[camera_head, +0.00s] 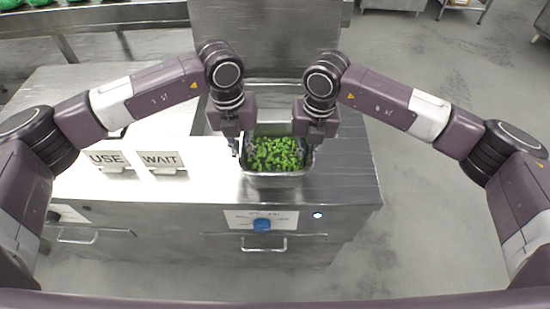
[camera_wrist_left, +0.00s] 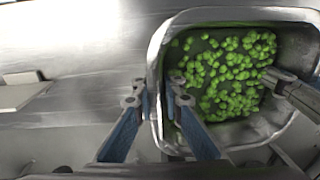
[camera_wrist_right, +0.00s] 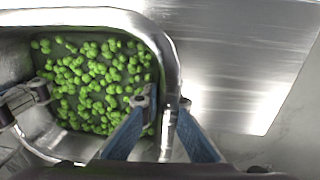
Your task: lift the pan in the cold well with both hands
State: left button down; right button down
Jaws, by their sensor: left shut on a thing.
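A metal pan (camera_head: 273,173) filled with green pieces (camera_head: 275,153) is at the counter's right part. How far it sits down in the well cannot be told. My left gripper (camera_head: 238,147) is shut on the pan's left wall; in the left wrist view its fingers (camera_wrist_left: 158,92) straddle the rim (camera_wrist_left: 154,60). My right gripper (camera_head: 311,145) is at the opposite wall. In the right wrist view its fingers (camera_wrist_right: 166,98) lie either side of the rim (camera_wrist_right: 172,75), but whether they press on it is unclear.
Two signs, USE (camera_head: 107,160) and WAIT (camera_head: 161,160), stand on the counter left of the pan. A blue knob (camera_head: 262,225) is on the counter's front. The steel counter top (camera_head: 345,180) right of the pan is bare.

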pick_arm(q)
jog(key=shift+d+r, duration=0.25)
jog(key=shift+r, duration=0.05)
pick_arm(e)
jog(key=shift+a+r, duration=0.25)
jog(key=shift+a, duration=0.05)
